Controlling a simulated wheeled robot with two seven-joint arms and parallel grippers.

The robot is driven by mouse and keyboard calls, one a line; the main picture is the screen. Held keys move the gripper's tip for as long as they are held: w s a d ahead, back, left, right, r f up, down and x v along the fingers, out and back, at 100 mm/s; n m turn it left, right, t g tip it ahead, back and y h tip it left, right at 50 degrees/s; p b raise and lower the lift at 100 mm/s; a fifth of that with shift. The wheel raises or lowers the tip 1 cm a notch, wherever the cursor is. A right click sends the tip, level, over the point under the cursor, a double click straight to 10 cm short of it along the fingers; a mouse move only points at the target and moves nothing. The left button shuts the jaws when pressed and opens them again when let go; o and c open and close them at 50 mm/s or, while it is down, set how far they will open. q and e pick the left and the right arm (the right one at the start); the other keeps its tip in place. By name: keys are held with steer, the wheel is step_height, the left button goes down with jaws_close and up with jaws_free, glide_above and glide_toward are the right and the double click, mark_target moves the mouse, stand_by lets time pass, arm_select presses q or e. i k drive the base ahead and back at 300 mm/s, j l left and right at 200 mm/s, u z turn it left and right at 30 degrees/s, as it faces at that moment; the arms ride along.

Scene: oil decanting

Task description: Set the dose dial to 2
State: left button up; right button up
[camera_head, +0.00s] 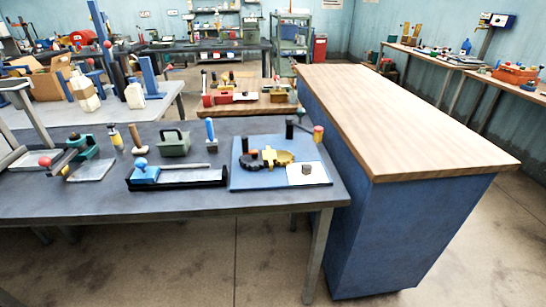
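I cannot make out a dose dial or any number in this view. A blue board (243,182) lies on the grey table and bears a black toothed wheel, a yellow part (277,157), and a white plate (318,178) with a small dark knob (306,169). Whether that knob is the dial I cannot tell. Neither of my grippers is in view.
The dark grey table (80,205) also holds a black tray (205,181) with a blue block, a green box (174,144) and a blue-handled tool (211,132). A wood-topped blue counter (400,120) at right is bare. Floor in front is clear.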

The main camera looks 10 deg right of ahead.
mark_target(306, 168)
steer(key=i+l+u, duration=0.15)
steer(key=l, duration=0.45)
steer(key=i+l+u, duration=0.2)
steer(key=l, duration=0.45)
steer(key=i+l+u, duration=0.15)
steer(key=l, duration=0.5)
steer(key=l+u, duration=0.15)
steer(key=l, duration=0.5)
steer(key=i, duration=0.05)
